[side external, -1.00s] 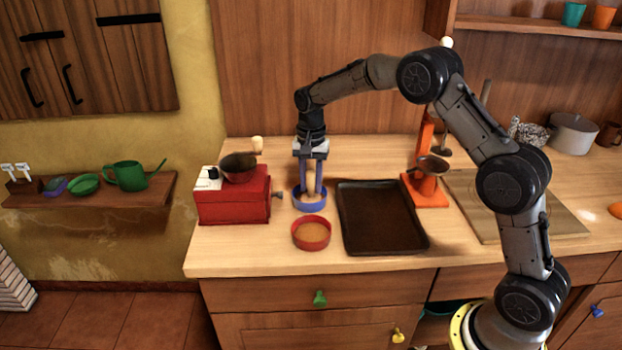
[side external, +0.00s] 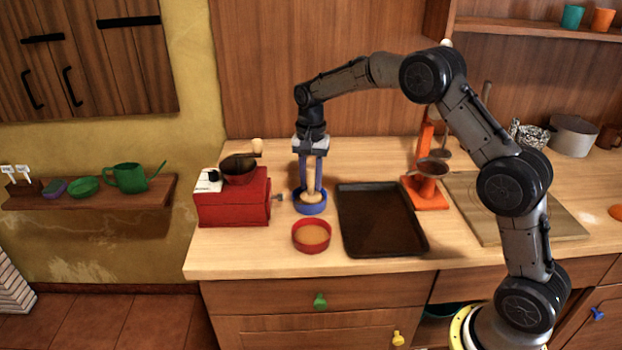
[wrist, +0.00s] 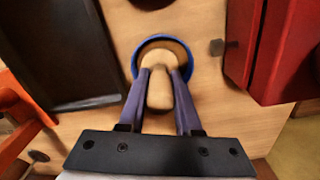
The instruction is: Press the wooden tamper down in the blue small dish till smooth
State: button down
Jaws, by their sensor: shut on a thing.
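The blue small dish (side external: 312,207) stands on the counter between the red grinder and the dark tray. It also shows in the wrist view (wrist: 139,54), with brown contents (wrist: 178,46) along its far side. The pale wooden tamper (side external: 311,176) is upright, its wide lower end inside the dish; it also shows in the wrist view (wrist: 159,88). My gripper (side external: 311,186) points straight down over the dish, its purple fingers shut on the tamper. Most of the surface under the tamper is hidden.
A red dish (side external: 311,249) with brown contents stands just in front. The red grinder (side external: 233,203) with its side knob is close on the left. A dark baking tray (side external: 381,218) lies close on the right. The counter's front strip is bare.

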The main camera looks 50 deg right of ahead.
jog(key=shift+f, duration=0.85)
jog(key=shift+r, duration=1.05)
jog(key=shift+w, duration=0.3)
jog(key=shift+f, duration=0.2)
